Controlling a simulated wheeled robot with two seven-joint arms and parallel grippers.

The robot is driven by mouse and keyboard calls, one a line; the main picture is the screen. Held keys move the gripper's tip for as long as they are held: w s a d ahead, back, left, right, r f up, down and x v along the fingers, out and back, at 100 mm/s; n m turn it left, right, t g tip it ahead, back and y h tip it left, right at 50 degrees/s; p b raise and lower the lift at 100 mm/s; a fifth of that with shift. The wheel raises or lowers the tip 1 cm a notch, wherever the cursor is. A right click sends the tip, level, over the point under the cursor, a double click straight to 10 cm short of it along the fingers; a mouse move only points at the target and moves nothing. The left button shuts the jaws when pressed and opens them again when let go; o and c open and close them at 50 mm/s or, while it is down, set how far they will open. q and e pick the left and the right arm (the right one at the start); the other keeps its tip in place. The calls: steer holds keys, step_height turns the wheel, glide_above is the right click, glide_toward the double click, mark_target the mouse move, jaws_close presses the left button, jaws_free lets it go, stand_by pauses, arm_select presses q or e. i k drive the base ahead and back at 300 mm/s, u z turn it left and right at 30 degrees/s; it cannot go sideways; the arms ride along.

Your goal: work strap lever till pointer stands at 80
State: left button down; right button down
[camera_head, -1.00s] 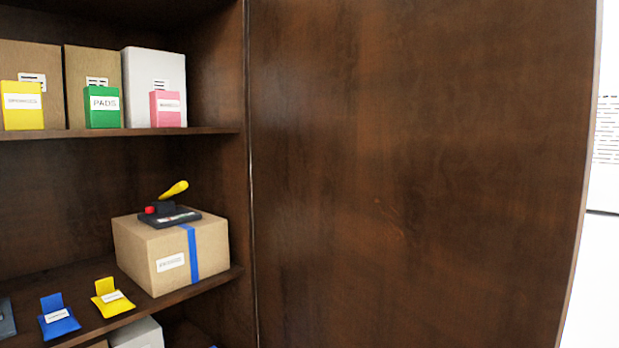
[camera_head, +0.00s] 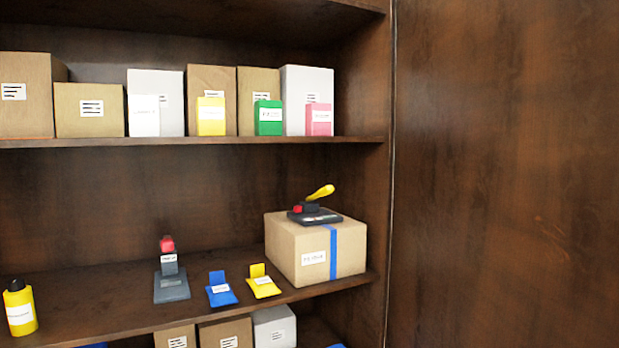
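A strap tensioner with a yellow lever (camera_head: 320,192) and a dark base (camera_head: 314,217) sits on top of a cardboard box (camera_head: 296,243) on the middle shelf. The lever slants up to the right. A small red part (camera_head: 297,210) shows at the tool's left side. A blue strap (camera_head: 333,253) runs down the front of the box, right of a white label. No pointer or scale can be read at this distance. Neither of my grippers is in view.
Left of the box on the shelf (camera_head: 120,315) stand a yellow holder (camera_head: 263,283), a blue holder (camera_head: 221,290), a grey stand with a red top (camera_head: 170,275) and a yellow bottle (camera_head: 19,308). Boxes line the upper shelf (camera_head: 200,141). A wooden panel (camera_head: 500,180) closes off the right.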

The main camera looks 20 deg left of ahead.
mark_target(326, 191)
steer(key=u, duration=0.8)
steer(key=i, duration=0.85)
steer(key=u, duration=0.65)
